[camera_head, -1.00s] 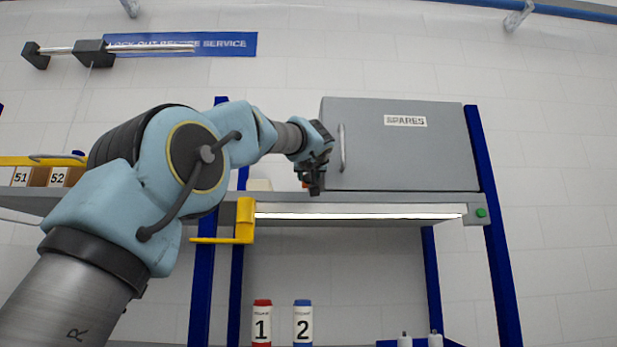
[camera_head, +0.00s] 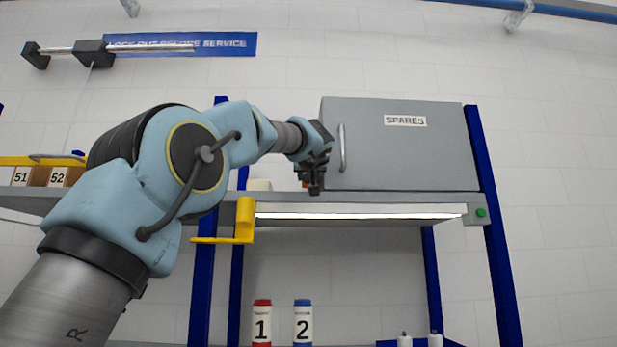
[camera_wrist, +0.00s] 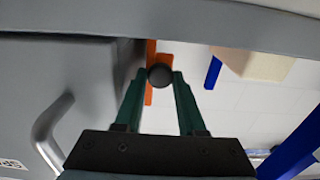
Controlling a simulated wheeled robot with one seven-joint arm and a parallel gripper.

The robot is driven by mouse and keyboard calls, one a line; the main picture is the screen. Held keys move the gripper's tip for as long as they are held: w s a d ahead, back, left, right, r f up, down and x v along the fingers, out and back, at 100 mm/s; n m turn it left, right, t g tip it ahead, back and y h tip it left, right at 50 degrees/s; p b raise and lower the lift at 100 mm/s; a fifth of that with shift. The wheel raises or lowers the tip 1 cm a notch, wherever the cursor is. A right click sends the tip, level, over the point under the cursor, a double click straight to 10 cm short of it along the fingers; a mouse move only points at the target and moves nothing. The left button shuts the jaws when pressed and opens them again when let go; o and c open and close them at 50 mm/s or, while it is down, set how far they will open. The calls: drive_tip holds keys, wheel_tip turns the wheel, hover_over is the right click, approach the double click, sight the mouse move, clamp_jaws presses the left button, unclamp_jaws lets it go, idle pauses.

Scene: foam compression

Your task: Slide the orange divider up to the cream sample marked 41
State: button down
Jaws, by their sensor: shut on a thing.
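The orange divider (camera_wrist: 150,62) shows in the wrist view as an upright strip with a short crosspiece, beside the grey cabinet. A dark round knob (camera_wrist: 160,75) stands in front of it. My gripper (camera_wrist: 160,80) has its green fingers closed on either side of this knob. In the head view my gripper (camera_head: 315,186) is at the shelf, at the left side of the cabinet, and only a sliver of orange shows beside it. The cream sample (camera_wrist: 252,64) lies to the right in the wrist view, apart from the divider. It also shows in the head view (camera_head: 259,185); no number is readable.
The grey SPARES cabinet (camera_head: 405,150) with its handle (camera_head: 342,148) stands close to the right of my gripper. A yellow bracket (camera_head: 245,218) hangs at the shelf's front edge (camera_head: 380,202). Boxes marked 51 and 52 (camera_head: 58,177) sit at the far left.

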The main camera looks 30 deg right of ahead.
drive_tip(key=w+a, duration=0.1)
drive_tip(key=a, duration=0.1)
drive_tip(key=w+a+b, duration=0.1)
drive_tip(key=a, duration=0.1)
drive_tip(key=w+a, duration=0.1)
drive_tip(key=a, duration=0.1)
drive_tip(key=shift+w+a+b, duration=0.1)
drive_tip(key=shift+a+b, duration=0.25)
drive_tip(key=shift+a, duration=0.05)
drive_tip(key=c, duration=0.8)
unclamp_jaws()
drive_tip(key=b+v, duration=0.5)
drive_tip(key=v, duration=0.5)
drive_tip(key=shift+s+a, duration=0.2)
drive_tip(key=shift+s, duration=0.15)
